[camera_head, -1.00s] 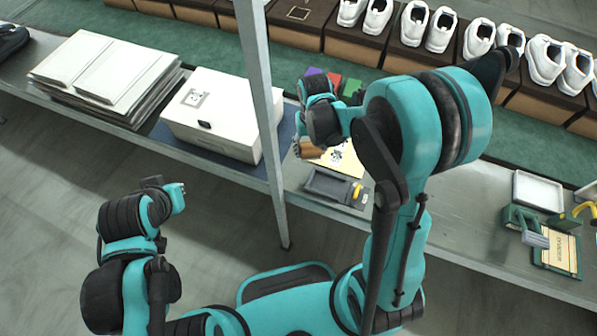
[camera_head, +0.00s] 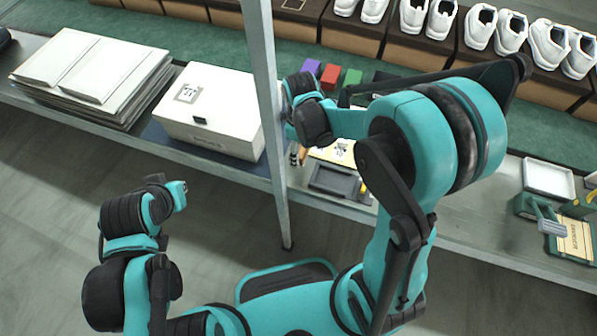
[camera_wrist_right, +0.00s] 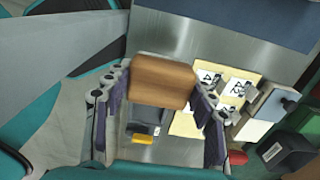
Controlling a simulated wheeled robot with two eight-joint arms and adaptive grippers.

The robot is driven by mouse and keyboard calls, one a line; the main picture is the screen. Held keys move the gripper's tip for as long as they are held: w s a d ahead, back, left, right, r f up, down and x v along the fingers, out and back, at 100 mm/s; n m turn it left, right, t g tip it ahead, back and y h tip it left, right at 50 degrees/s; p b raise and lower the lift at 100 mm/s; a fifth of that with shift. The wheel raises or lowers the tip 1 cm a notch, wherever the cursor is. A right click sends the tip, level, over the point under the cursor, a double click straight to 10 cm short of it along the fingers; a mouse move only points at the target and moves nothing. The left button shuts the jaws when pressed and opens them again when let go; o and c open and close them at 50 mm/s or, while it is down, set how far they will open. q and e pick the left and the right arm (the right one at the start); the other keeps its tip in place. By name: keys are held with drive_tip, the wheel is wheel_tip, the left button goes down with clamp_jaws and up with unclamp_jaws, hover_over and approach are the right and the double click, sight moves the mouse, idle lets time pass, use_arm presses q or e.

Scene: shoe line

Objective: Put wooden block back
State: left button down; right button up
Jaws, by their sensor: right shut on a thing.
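The wooden block (camera_wrist_right: 160,82) is brown with rounded edges and sits between the two fingers of my right gripper (camera_wrist_right: 158,95) in the right wrist view. The gripper is shut on it and holds it over the bench. In the head view my right gripper (camera_head: 298,155) is beside the grey post, and only a small brown bit of the block shows there; my wrist hides the rest. My left gripper (camera_head: 176,196) is away from the bench, low at the left, and its finger opening cannot be made out.
A grey post (camera_head: 262,90) stands close left of my right gripper. A white box (camera_head: 215,110) and stacked white boards (camera_head: 90,75) lie further left. A dark tray (camera_head: 335,182) and a yellow sheet (camera_wrist_right: 240,78) with printed cards lie below. Purple, red and green blocks (camera_head: 330,75) stand behind.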

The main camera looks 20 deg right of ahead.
sight(299, 171)
wheel_tip(299, 171, down, 9)
drive_tip(key=b, duration=0.3)
drive_tip(key=shift+w+f+b, duration=0.1)
drive_tip(key=shift+b, duration=0.25)
drive_tip(key=o, duration=1.1)
wheel_tip(299, 171, up, 12)
drive_tip(key=p, duration=0.5)
